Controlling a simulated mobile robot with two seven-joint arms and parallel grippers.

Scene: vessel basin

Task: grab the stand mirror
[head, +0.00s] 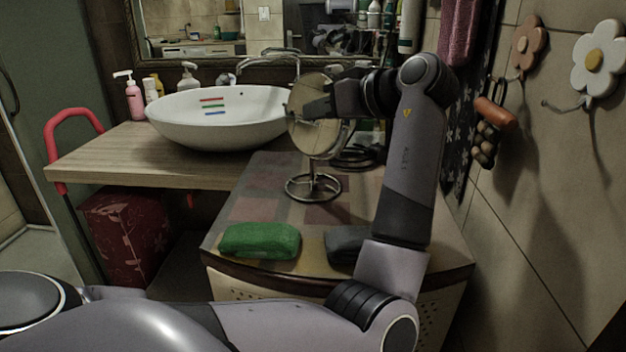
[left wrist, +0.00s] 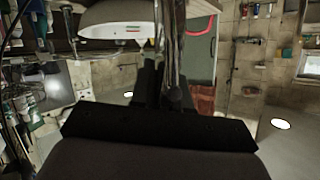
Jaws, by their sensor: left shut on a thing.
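The stand mirror (head: 315,139) is a round mirror on a thin stem with a ring-shaped metal base. It stands upright on the patterned cabinet top, its base (head: 313,187) appearing to rest on the surface. My left gripper (head: 308,98) reaches it from the right and is shut on the upper part of its round frame, hiding some of the rim. In the left wrist view, the mirror (left wrist: 172,45) shows nearly edge-on as a narrow upright strip at the dark fingers (left wrist: 160,90). My right gripper is in neither view.
A white basin (head: 222,122) and its wooden counter (head: 140,165) lie left of the mirror. A green folded cloth (head: 260,241) and a grey one (head: 344,246) lie at the cabinet's front. Coiled dark items sit behind the mirror. The tiled wall (head: 545,170) bounds the right side.

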